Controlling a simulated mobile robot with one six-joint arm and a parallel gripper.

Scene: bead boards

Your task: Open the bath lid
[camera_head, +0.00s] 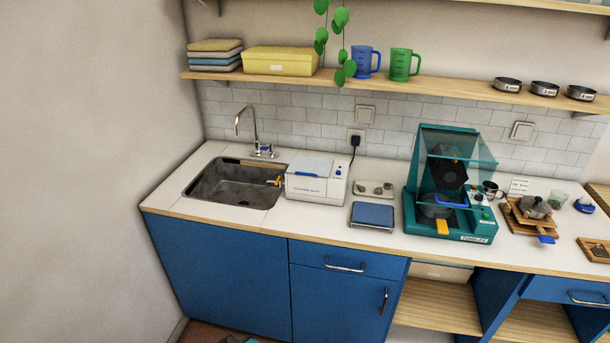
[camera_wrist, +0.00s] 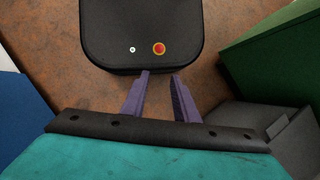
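A white box-shaped bath (camera_head: 318,187) with blue print on its front stands on the counter, just right of the sink. Its pale blue-grey lid (camera_head: 311,167) lies flat on top and looks shut. A small orange piece (camera_head: 276,181) shows at the box's left side by the sink; I cannot tell whether it belongs to the lid. In the wrist view my gripper (camera_wrist: 160,76) points down over the brown floor and my own black base. Its two purple fingers are apart with nothing between them. The bath is not in the wrist view.
The sink (camera_head: 235,184) with its tall tap (camera_head: 253,133) is left of the bath. A blue-topped flat device (camera_head: 372,214) and a teal machine (camera_head: 446,190) stand to the right. A shelf (camera_head: 390,83) runs above. Blue cabinets (camera_head: 220,276) front the counter.

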